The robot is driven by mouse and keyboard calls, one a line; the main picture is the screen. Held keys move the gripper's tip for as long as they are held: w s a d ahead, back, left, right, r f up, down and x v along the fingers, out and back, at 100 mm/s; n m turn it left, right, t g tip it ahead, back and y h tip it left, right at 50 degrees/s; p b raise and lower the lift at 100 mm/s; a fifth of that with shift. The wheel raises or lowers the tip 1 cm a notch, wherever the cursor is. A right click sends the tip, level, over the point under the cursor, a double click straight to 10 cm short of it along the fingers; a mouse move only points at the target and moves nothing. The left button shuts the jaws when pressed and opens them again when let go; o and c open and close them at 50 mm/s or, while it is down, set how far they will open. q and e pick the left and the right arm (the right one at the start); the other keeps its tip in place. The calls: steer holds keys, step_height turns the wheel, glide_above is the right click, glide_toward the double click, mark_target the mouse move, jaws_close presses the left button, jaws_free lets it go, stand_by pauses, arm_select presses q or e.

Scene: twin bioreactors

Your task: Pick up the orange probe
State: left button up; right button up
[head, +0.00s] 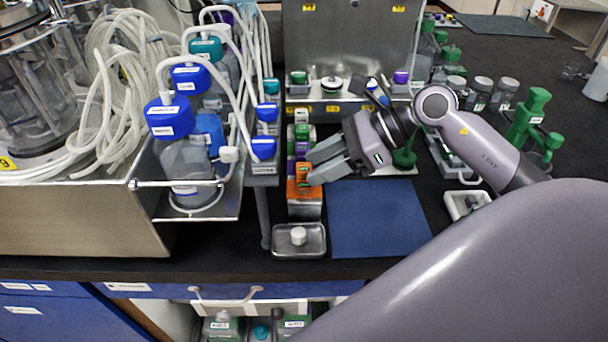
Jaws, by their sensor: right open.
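The orange probe (300,190) shows as an orange block at the front end of a narrow row of coloured pieces, above a small silver box (305,210). A green piece sits at its upper part. My right gripper (311,167) reaches in from the right, its two grey fingers pointing left. It is open, with its fingertips right beside the probe's upper right side. The fingers hide part of the row, and I cannot tell whether they touch the probe. My left gripper is out of view.
A small metal tray with a white cap (298,236) stands in front. A blue mat (375,218) lies bare to the right. Blue-capped bottles (187,165) and white tubing (115,80) crowd the left. A green stand (530,118) is far right.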

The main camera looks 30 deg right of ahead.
steer(key=shift+x, duration=1.1)
jaws_close()
